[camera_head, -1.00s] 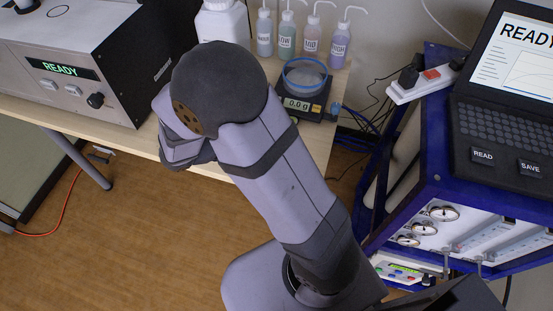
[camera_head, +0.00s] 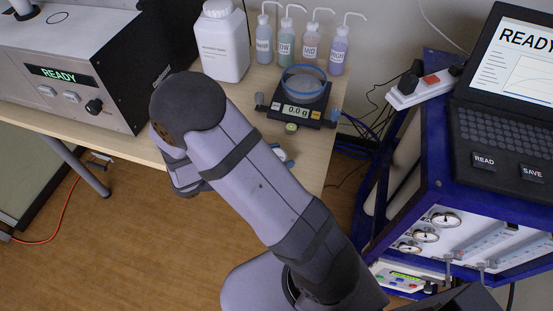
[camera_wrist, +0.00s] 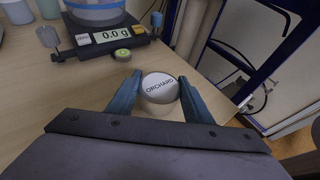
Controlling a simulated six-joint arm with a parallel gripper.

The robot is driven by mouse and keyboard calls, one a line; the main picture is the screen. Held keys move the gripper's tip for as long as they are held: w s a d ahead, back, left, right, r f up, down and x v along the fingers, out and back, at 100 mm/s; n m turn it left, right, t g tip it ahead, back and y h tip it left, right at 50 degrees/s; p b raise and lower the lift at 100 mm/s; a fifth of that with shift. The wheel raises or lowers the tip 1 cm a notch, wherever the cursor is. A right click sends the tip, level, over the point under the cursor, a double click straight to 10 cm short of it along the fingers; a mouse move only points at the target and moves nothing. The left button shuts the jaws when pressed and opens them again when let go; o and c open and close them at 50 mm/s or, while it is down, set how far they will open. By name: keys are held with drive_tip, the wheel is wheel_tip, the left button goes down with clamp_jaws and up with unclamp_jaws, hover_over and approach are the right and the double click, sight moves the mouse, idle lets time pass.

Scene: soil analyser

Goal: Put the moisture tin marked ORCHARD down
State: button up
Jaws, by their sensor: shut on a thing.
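The moisture tin (camera_wrist: 160,88) marked ORCHARD has a round pale lid and stands upright between the two blue fingers of my gripper (camera_wrist: 158,92) in the wrist view. The fingers are shut on its sides. The tin is over the wooden bench top, near its right edge; I cannot tell whether its base touches the wood. In the head view my arm hides most of the gripper, and only a bit of blue and white shows beside the arm.
A balance (camera_head: 318,115) reading 0.0 g carries a blue-rimmed dish (camera_head: 305,82). A small green-topped round object (camera_head: 291,127) sits in front of it. Wash bottles (camera_head: 310,45) and a white jug (camera_head: 222,45) stand behind. Bare bench (camera_wrist: 60,100) lies left of the tin.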

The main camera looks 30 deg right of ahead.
drive_tip(key=shift+f, duration=0.7)
drive_tip(key=shift+f, duration=0.2)
drive_tip(key=o, duration=1.2)
drive_tip(key=shift+c, duration=0.2)
drive_tip(key=shift+r, duration=0.15)
